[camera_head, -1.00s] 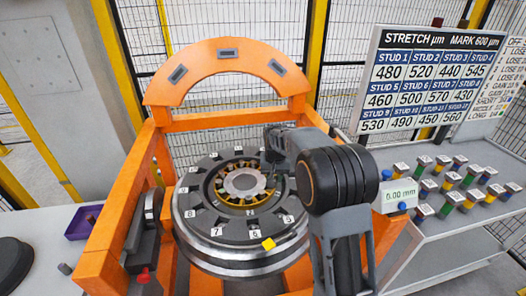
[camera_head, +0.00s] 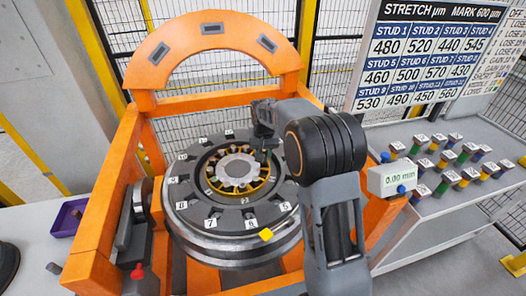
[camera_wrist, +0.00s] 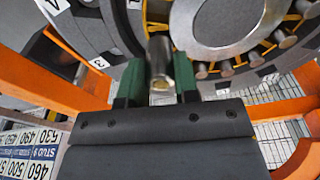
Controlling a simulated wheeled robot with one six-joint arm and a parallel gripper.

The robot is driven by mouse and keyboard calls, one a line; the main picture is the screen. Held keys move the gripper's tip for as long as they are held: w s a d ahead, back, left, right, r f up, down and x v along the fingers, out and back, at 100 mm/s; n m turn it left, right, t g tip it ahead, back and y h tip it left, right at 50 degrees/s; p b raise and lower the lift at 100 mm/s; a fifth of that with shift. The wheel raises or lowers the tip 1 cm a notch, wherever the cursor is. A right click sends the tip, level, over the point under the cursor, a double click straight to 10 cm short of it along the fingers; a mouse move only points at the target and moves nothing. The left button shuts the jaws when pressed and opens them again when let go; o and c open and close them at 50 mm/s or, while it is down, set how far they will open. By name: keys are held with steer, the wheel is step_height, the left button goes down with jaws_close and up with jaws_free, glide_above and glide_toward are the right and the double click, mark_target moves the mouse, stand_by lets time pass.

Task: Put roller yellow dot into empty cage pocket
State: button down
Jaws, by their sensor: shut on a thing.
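In the wrist view my gripper (camera_wrist: 160,85), with green finger pads, is shut on a metal roller (camera_wrist: 158,58). The roller's near end looks yellowish tan; I cannot make out a distinct dot. The roller points toward the yellow cage (camera_wrist: 258,50), which holds several rollers around a grey hub (camera_wrist: 215,20). In the head view my gripper (camera_head: 264,148) is over the right rear part of the cage (camera_head: 236,188). The roller is hidden there. I cannot tell whether the roller touches the cage or which pocket is empty.
A dark numbered ring (camera_head: 190,208) surrounds the cage inside an orange gantry (camera_head: 125,165). Several coloured studs stand on the right bench (camera_head: 480,205), near a gauge (camera_head: 397,178). A purple tray (camera_head: 67,217) is at left.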

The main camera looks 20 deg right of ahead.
steer(key=shift+f+b, duration=1.9)
steer(key=shift+f, duration=0.95)
steer(key=shift+f+b, duration=0.85)
steer(key=shift+f, duration=0.15)
stand_by(4.2)
